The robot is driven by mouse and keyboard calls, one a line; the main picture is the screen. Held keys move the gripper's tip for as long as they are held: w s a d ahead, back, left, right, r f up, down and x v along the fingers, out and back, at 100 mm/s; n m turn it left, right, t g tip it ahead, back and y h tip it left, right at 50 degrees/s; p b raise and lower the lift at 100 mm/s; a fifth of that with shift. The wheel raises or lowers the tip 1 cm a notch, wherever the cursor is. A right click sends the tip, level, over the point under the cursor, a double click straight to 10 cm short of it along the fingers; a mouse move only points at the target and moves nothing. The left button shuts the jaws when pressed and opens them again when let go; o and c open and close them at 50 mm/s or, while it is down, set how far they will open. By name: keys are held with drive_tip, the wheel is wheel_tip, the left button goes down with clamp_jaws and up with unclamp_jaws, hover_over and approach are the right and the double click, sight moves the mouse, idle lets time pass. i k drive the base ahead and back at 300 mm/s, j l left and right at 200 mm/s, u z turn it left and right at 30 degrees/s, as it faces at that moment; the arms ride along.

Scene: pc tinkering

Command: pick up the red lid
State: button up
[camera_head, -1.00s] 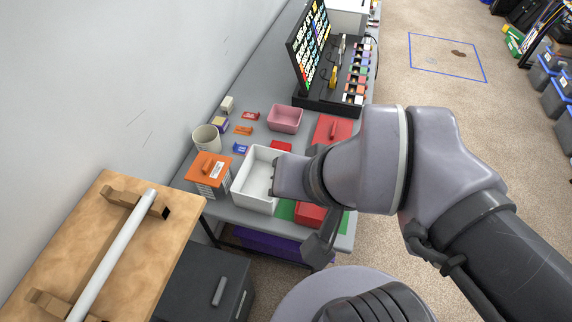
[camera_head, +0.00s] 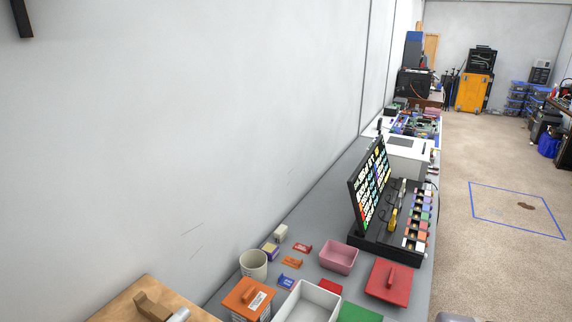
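The red lid (camera_head: 388,283) lies flat on the grey bench near its right edge, with a raised red handle on top. It is right of the pink bin and nothing covers it. A smaller red piece (camera_head: 331,287) lies left of it, beside the white box. My gripper is outside the picture, so its state does not show.
A pink bin (camera_head: 338,257), a white open box (camera_head: 285,315), an orange-lidded box (camera_head: 246,298) and a beige cup (camera_head: 253,263) stand around on the bench. A monitor (camera_head: 368,190) and black parts tray (camera_head: 388,248) stand behind.

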sight(391, 279)
drive_tip(key=z, duration=0.55)
drive_tip(key=k+l+u, duration=0.1)
drive_tip(key=l, duration=0.25)
drive_tip(key=k+l+u, duration=0.1)
drive_tip(key=l, duration=0.25)
drive_tip(key=i+l+u, duration=0.15)
drive_tip(key=l, duration=0.45)
drive_tip(key=i+l+u, duration=0.2)
drive_tip(key=l, duration=0.4)
drive_tip(key=i+l+u, duration=0.15)
drive_tip(key=l, duration=0.45)
drive_tip(key=l+u, duration=0.2)
drive_tip(key=l, duration=0.4)
drive_tip(key=i+l+u, duration=0.15)
drive_tip(key=i, duration=0.3)
drive_tip(key=i+l+u, duration=0.15)
drive_tip(key=i, duration=0.25)
drive_tip(key=i+l+u, duration=0.15)
drive_tip(key=i+l, duration=0.25)
